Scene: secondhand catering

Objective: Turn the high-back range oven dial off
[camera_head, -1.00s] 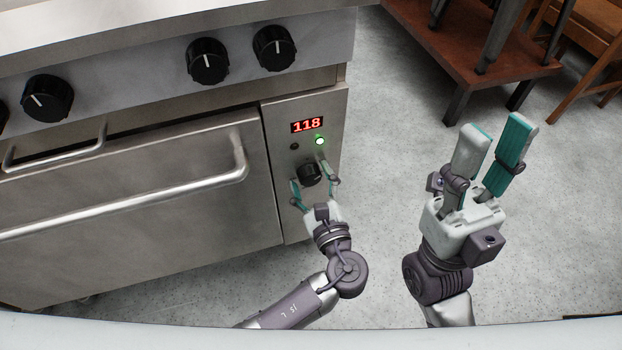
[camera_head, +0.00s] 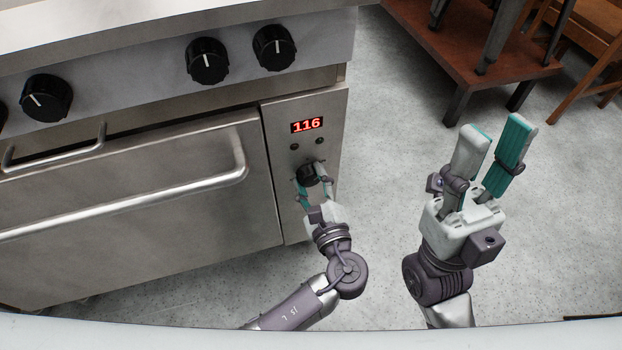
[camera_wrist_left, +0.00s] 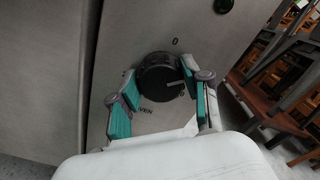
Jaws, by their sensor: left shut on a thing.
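The black oven dial (camera_head: 308,174) is on the steel control panel at the oven's right side, below a red display (camera_head: 307,125) that reads 116. Two small lamps under the display are dark. My left gripper (camera_head: 313,182) has its fingers on both sides of the dial and is shut on it. In the left wrist view the dial (camera_wrist_left: 158,76) sits between the teal finger pads, its pale pointer line toward the right, below the "0" mark; other lettering is partly hidden. My right gripper (camera_head: 493,150) is open and empty, fingers upward, right of the oven over the floor.
Several black burner knobs (camera_head: 207,61) line the front above the oven door. The oven door handle (camera_head: 130,203) runs left of the panel. A brown wooden table (camera_head: 480,55) and chairs stand at the back right. The floor between is clear.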

